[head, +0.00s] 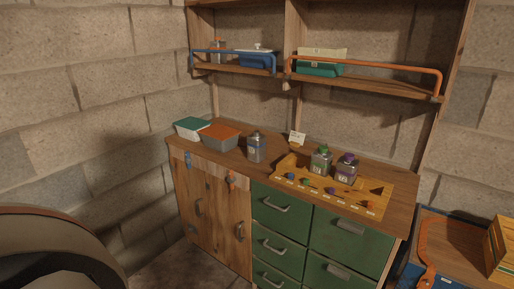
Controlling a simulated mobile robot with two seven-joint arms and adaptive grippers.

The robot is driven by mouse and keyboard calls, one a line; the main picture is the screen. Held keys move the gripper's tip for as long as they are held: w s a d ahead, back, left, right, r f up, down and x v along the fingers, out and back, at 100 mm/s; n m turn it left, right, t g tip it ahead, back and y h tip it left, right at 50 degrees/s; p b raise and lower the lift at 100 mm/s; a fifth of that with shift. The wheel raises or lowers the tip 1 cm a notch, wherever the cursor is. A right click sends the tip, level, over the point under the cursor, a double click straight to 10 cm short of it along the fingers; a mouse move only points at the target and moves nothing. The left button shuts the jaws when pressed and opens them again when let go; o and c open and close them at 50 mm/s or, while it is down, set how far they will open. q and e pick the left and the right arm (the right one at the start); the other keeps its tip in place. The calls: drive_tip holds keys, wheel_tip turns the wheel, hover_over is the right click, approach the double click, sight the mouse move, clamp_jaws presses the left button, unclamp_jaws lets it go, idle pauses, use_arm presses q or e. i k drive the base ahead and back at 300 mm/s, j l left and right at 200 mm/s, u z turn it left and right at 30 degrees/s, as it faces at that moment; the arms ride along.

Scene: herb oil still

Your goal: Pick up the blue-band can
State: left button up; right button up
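A grey metal can (256,148) with a narrow neck stands upright on the wooden cabinet top. A bluish patch shows on its side, too small to read clearly. It stands between the grey tub with an orange-red top and the yellow tray, apart from both. Neither of my grippers is in view.
A teal-topped box (192,128) and a grey tub (220,143) are left of the can. A yellow tray (375,208) with two jars and several small items lies right. A white card (297,138) is behind. Railed shelves (370,87) hang above. A large rounded object (75,240) fills the lower left.

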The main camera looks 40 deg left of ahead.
sight(256, 142)
drive_tip(key=j+z, duration=0.2)
drive_tip(key=j, duration=0.5)
drive_tip(key=j+z, duration=0.15)
drive_tip(key=j, duration=0.6)
drive_tip(key=j+z, duration=0.2)
drive_tip(key=j, duration=0.5)
drive_tip(key=k+j+z, duration=0.15)
drive_tip(key=j, duration=0.55)
drive_tip(key=i+j, duration=0.05)
